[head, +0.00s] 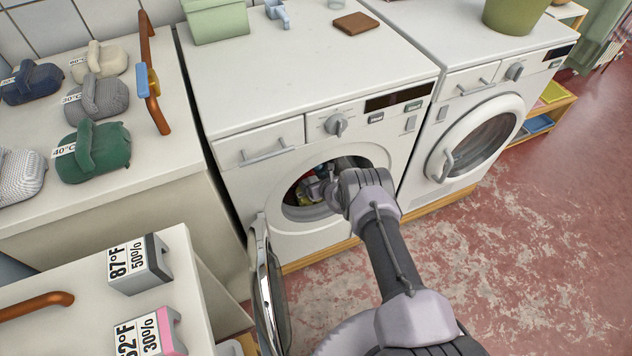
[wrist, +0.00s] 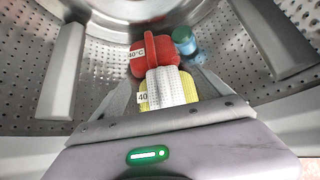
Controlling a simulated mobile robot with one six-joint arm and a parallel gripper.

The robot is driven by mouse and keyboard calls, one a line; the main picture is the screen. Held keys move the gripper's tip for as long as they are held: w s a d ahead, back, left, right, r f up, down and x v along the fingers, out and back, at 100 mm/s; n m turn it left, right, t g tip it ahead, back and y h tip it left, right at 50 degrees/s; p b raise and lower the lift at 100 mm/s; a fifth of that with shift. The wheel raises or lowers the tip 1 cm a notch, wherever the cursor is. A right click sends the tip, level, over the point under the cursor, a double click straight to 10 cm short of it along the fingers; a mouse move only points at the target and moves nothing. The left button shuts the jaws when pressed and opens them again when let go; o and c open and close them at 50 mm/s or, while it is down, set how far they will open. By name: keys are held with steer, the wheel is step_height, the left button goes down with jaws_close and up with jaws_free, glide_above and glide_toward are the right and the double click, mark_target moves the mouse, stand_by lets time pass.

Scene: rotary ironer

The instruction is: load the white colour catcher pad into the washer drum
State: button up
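The white pad (wrist: 172,86), with a fine grid texture, is inside the washer drum (wrist: 95,65) in the wrist view. It overlaps a yellow piece (wrist: 188,86) with a partly hidden label reading 40. My gripper (wrist: 168,78) is in the drum with its grey fingers apart, one on each side of the white pad. Yellow shows beside the pad, between it and the fingers. In the head view my gripper (head: 322,188) reaches through the round opening of the left washer (head: 255,190). The arm hides much of the opening, and the pad is not clear there.
A red piece (wrist: 140,58) labelled 40°C and a blue-green item (wrist: 186,44) lie deeper in the drum. The washer door (head: 268,290) hangs open at the left. Counters on the left hold several labelled bundles, including a green one (head: 92,152). Red floor (head: 530,270) is clear at right.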

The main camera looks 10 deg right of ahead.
steer(key=p+v, duration=1)
steer(key=v, duration=0.7)
steer(key=shift+s+r, duration=0.15)
